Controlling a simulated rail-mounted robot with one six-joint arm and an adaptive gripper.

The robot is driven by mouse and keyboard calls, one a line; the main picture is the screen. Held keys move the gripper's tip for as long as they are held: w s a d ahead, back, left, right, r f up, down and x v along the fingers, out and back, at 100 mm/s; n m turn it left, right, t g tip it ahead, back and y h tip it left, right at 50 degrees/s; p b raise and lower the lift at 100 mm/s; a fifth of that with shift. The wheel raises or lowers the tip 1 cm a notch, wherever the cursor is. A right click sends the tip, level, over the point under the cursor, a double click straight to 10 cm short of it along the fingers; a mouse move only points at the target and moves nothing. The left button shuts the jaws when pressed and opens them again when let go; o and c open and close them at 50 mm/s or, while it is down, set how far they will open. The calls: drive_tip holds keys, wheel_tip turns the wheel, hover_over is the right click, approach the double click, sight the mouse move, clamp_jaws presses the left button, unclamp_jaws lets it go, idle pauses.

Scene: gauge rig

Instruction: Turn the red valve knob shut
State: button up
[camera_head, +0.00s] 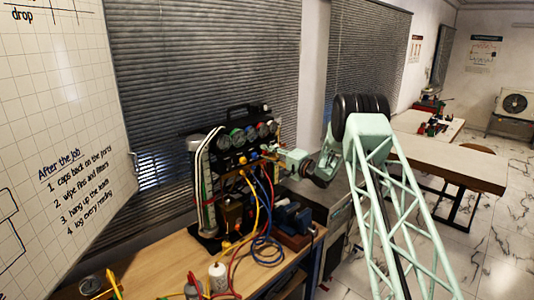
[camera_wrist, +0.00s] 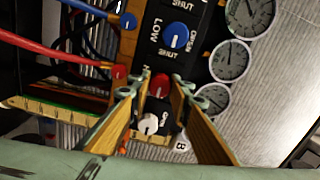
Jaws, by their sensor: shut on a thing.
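The red valve knob (camera_wrist: 160,81) shows in the wrist view on the black panel of the gauge rig (camera_head: 238,140), between my fingertips. My gripper (camera_wrist: 158,92) is shut on it, with one finger on each side. In the head view my gripper (camera_head: 274,152) reaches the rig's right side from the right, and the red knob cannot be made out there. The knob's lower part and its marking are partly hidden by the fingers. A blue knob (camera_wrist: 176,36) marked LOW, with OPEN and SHUT beside it, sits above the red one.
Several round gauges (camera_wrist: 233,59) line the panel beside the knobs. A red hose (camera_wrist: 50,53) and a blue hose (camera_wrist: 95,10) run to fittings close by. A blue vise (camera_head: 292,218) and bottles (camera_head: 218,278) stand on the wooden bench (camera_head: 170,275).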

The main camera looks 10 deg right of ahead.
idle(0.3)
drive_tip(key=o, duration=0.9)
drive_tip(key=shift+v, duration=6)
